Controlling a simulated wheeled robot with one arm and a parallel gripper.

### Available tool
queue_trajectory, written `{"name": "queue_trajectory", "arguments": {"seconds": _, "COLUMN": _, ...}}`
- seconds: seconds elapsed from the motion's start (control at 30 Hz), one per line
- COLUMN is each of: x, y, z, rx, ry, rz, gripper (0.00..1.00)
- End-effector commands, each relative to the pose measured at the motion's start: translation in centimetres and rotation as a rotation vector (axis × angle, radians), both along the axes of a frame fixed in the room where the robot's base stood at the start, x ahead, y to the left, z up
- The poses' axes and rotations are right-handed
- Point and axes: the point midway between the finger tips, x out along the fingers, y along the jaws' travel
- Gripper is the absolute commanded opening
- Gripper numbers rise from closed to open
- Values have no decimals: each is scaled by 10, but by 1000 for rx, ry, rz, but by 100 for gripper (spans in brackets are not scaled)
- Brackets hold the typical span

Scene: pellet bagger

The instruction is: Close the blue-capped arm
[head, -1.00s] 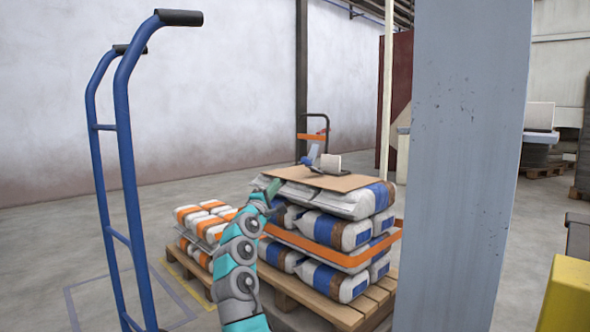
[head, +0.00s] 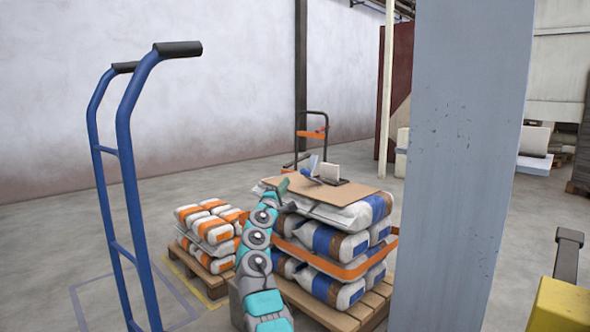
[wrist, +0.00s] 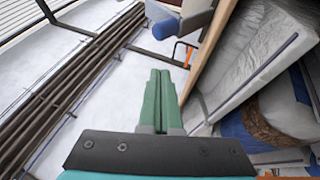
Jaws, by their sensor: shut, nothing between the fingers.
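A small device with a raised blue arm (head: 313,166) and a pale block (head: 331,172) stands on a brown cardboard sheet (head: 360,194) on top of the stacked bags. In the wrist view a blue cap (wrist: 166,28) on the end of a pale arm shows at the top, just beyond my fingertips. My gripper (head: 284,184) is at the left edge of the stack, left of the device. In the wrist view its green fingers (wrist: 160,76) are together and empty. The arm's hinge is unclear.
White bags with blue bands (head: 328,240) and an orange strap are stacked on a wooden pallet (head: 340,316). Orange-banded bags (head: 212,228) lie on a lower pallet at left. A blue hand truck (head: 128,150) stands nearer left. A grey column (head: 465,170) blocks the right.

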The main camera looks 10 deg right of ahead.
Motion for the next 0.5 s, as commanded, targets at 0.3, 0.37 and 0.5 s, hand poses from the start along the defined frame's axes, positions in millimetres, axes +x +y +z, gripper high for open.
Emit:
{"name": "queue_trajectory", "arguments": {"seconds": 0.3, "x": 11, "y": -31, "z": 13, "rx": -2, "ry": 0, "rz": 3, "gripper": 0}}
{"name": "queue_trajectory", "arguments": {"seconds": 0.37, "x": 12, "y": -34, "z": 14, "rx": -2, "ry": 1, "rz": 4, "gripper": 0}}
{"name": "queue_trajectory", "arguments": {"seconds": 0.5, "x": 12, "y": -36, "z": 14, "rx": -2, "ry": 1, "rz": 4, "gripper": 0}}
